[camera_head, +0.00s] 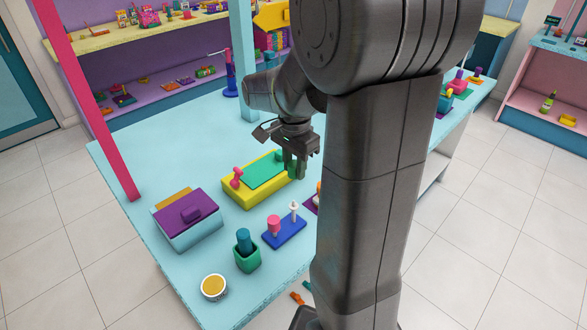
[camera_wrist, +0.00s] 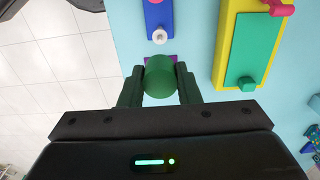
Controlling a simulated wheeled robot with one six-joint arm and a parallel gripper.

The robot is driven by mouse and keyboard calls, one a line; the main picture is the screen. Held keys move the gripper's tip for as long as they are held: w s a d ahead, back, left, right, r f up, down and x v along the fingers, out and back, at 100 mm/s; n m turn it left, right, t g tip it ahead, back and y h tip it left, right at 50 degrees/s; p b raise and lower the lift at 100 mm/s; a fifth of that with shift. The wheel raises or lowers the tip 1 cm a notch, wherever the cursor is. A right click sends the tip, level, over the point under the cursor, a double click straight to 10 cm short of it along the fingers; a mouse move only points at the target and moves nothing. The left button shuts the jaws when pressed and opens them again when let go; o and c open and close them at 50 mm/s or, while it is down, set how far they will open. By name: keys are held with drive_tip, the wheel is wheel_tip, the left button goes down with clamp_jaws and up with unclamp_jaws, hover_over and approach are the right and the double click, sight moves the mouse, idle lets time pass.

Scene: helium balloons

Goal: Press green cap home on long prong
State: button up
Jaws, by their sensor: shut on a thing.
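My gripper (camera_head: 293,165) is shut on the green cap (camera_wrist: 159,77), which sits between the two fingers in the wrist view. In the head view only a bit of the cap shows at the fingertips. The blue base (camera_head: 285,234) stands on the table, in front of my gripper in the head view. A bare white prong (camera_head: 294,209) stands upright on its right part, and a pink cap (camera_head: 274,224) is on its left part. In the wrist view the white prong (camera_wrist: 159,37) is just above the cap in the picture, apart from it.
A yellow board with a green plate (camera_head: 264,172) lies beside my gripper. A purple-lidded box (camera_head: 187,218), a green holder with a teal peg (camera_head: 247,258) and a round tub (camera_head: 214,287) stand on the table (camera_head: 140,175). A purple piece is partly hidden by my arm.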

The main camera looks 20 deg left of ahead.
drive_tip(key=shift+s+r, duration=0.1)
drive_tip(key=shift+s, duration=0.1)
drive_tip(key=shift+w, duration=0.1)
drive_tip(key=shift+f+b, duration=2.55)
drive_tip(key=shift+f, duration=1.4)
drive_tip(key=shift+f+b, duration=1.2)
drive_tip(key=shift+f, duration=0.55)
drive_tip(key=o, duration=1.1)
drive_tip(key=shift+c, duration=0.2)
drive_tip(key=shift+r, duration=0.1)
